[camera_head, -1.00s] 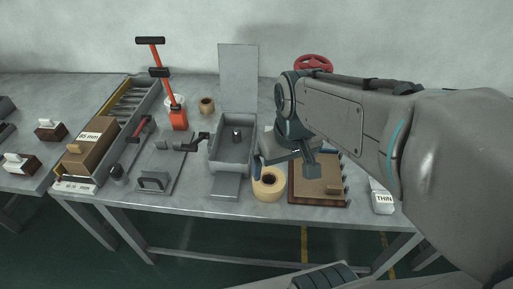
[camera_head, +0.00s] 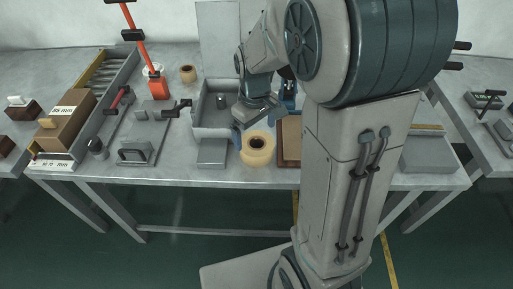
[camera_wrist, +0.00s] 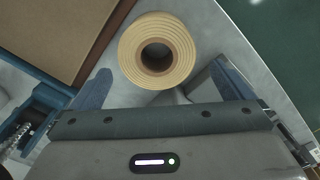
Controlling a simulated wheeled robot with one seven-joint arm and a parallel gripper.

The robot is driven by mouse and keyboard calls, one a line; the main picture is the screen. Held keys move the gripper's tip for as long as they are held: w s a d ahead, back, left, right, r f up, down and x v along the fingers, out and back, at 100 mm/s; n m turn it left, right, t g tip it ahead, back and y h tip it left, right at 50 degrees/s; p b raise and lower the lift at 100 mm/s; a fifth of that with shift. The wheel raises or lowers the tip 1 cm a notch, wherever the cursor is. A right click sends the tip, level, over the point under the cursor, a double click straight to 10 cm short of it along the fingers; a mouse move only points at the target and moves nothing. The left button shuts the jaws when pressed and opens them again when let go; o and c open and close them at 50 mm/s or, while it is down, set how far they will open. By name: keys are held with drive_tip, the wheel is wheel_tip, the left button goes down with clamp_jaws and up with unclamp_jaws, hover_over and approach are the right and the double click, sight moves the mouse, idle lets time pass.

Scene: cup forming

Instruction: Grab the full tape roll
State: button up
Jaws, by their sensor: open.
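The full tape roll (camera_head: 257,151) is a thick cream-yellow ring with a dark core. It lies flat near the front edge of the table. My gripper (camera_head: 246,131) is open and empty just behind it. In the wrist view the tape roll (camera_wrist: 157,50) is ahead of my gripper (camera_wrist: 160,88), roughly centred between the two fingers and beyond their tips. A smaller brown roll (camera_head: 188,74) stands farther back on the table.
A black-handled plate (camera_head: 136,150) is farther left. The table's front edge (camera_head: 220,178) is near.

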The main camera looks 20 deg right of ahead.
sight(257, 144)
drive_tip(key=shift+d+f, duration=0.15)
drive_tip(key=shift+f, duration=1.4)
drive_tip(key=shift+d+f, duration=0.1)
drive_tip(key=shift+f, duration=1.4)
drive_tip(key=c, duration=0.9)
